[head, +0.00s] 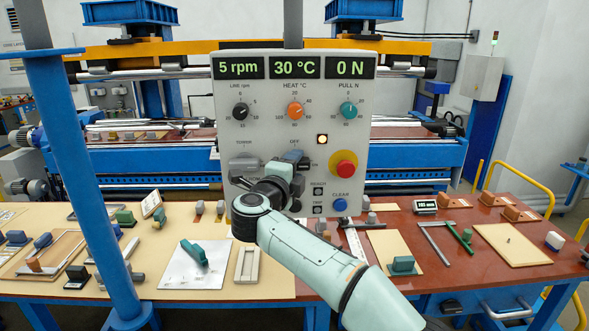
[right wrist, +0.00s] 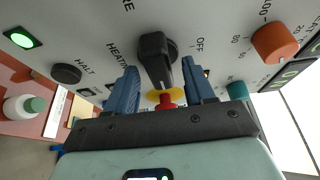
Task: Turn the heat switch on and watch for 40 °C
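The grey control panel (head: 220,128) shows 30 °C on the middle green display (head: 294,68). In the right wrist view, a black switch handle (right wrist: 156,52) sits between the words OFF and HEATING. My right gripper (right wrist: 160,88) is open, its two blue fingers on either side of the handle with gaps visible. In the head view, my right gripper (head: 290,160) is at the panel's lower middle, and my wrist hides much of the switch area. The orange heat dial (head: 295,110) is above it. My left gripper is not in view.
A red push button (head: 343,169) on yellow is just right of my gripper, with a blue CLEAR button (head: 340,205) below. A small lamp (head: 322,139) is lit. A green lamp (right wrist: 21,38) glows in the wrist view. The workbench (head: 470,275) below holds many small parts.

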